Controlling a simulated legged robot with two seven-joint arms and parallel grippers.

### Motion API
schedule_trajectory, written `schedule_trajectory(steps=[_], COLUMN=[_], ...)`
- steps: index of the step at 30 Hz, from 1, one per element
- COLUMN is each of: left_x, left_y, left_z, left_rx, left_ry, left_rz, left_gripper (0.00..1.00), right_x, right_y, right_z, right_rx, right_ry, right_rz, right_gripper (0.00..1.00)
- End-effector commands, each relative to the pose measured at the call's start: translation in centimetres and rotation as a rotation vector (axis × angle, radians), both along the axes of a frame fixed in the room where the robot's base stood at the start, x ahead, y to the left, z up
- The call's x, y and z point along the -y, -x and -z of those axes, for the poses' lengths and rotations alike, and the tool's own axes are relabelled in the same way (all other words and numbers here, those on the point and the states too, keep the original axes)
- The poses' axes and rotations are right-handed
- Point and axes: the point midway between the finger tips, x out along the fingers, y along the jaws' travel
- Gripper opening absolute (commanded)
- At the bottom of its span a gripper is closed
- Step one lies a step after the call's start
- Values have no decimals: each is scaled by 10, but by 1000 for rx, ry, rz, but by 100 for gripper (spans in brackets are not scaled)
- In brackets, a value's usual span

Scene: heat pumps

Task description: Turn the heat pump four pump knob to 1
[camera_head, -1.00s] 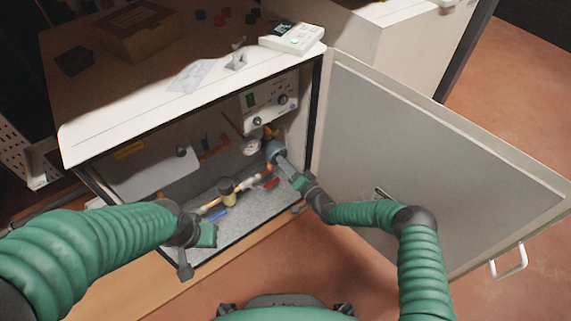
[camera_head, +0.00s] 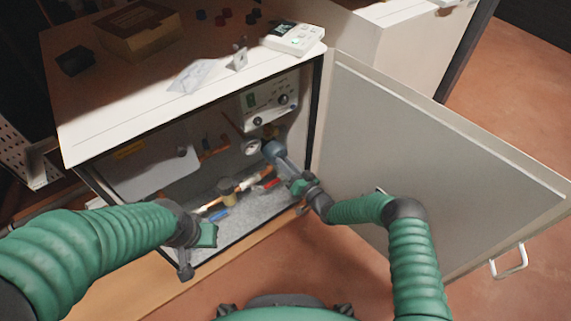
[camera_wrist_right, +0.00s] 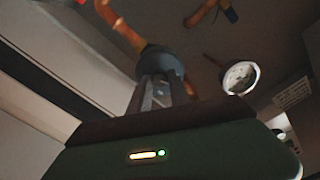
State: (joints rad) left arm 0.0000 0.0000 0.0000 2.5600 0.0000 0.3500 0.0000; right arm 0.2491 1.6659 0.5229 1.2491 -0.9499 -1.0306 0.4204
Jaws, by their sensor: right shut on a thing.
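The heat pump cabinet (camera_head: 115,130) is open at the front. Inside, a blue-grey round pump knob (camera_head: 273,149) sits on the copper pipework; it also shows in the right wrist view (camera_wrist_right: 160,62). My right gripper (camera_head: 283,162) reaches in from the right and is shut on this knob. In the right wrist view its fingers (camera_wrist_right: 160,92) meet the knob and hide part of it. I cannot read any setting on the knob. My left gripper (camera_head: 195,250) hangs at the cabinet's front left, apart from the knob; its fingers are too unclear to judge.
A control panel (camera_head: 269,101) is above the knob. A round gauge (camera_head: 251,147) is left of the knob and shows in the wrist view (camera_wrist_right: 240,77). Red (camera_head: 271,184) and blue (camera_head: 219,215) valve handles lie below.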

Motion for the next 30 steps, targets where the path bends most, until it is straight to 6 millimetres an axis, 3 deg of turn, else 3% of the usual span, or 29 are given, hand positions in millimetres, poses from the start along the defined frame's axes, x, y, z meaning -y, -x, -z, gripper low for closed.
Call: schedule_trajectory(steps=[15,30], left_x=[0,0], left_y=[0,0], left_z=[-3,-3], left_rx=[0,0], left_ry=[0,0], left_rz=[0,0], left_gripper=[0,0], right_x=[2,2], right_y=[0,0], right_z=[2,3], right_rx=[188,219], right_ry=[269,314], right_rz=[2,3], right_gripper=[0,0])
